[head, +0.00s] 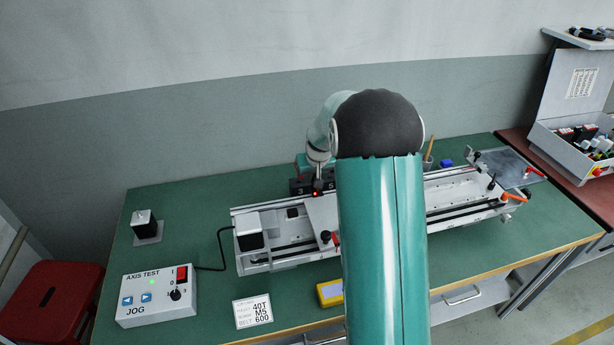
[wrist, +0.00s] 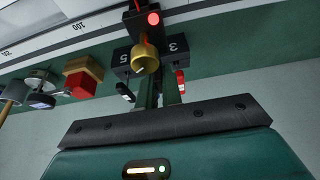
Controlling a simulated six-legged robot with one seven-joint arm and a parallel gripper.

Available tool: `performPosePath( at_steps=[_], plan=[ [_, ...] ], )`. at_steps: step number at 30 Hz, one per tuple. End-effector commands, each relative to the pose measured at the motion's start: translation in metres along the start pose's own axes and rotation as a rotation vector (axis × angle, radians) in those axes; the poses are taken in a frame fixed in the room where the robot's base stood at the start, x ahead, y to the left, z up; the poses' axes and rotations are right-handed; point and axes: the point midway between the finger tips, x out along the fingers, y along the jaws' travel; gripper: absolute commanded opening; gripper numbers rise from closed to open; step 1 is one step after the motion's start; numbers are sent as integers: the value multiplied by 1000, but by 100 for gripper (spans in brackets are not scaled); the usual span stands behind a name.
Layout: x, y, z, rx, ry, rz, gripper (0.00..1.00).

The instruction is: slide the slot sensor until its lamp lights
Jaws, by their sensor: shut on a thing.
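The slot sensor (wrist: 142,22) is a small black block at the long scaled rail, with a brass knob (wrist: 145,57) on it. Its round lamp (wrist: 153,18) glows red, and the red spot also shows in the head view (head: 315,194). My gripper (wrist: 152,78) is shut on the brass knob, its two fingers close together. The fingertips are partly hidden behind the knob. In the head view my arm covers the middle of the gantry axis (head: 285,224).
Black blocks marked 5 (wrist: 122,57) and 3 (wrist: 176,44) stand close by the fingers. The jog box (head: 157,296), a label card (head: 253,312) and a yellow-edged item (head: 330,292) lie on the green bench (head: 215,320).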

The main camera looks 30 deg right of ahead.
Motion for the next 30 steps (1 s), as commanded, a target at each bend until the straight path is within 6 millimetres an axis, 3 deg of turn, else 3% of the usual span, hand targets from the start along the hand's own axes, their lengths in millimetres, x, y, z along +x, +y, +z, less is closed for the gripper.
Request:
performPosePath(
  at_steps=[3, 7, 16, 20, 30],
  plan=[
    [0, 0, 0, 0, 1, 0, 0],
    [0, 0, 0, 0, 1, 0, 29],
    [-1, 0, 0, 0, 1, 0, 29],
    [-10, 0, -1, 0, 2, 0, 29],
    [-79, 0, -1, 0, 5, 1, 29]
  ],
)
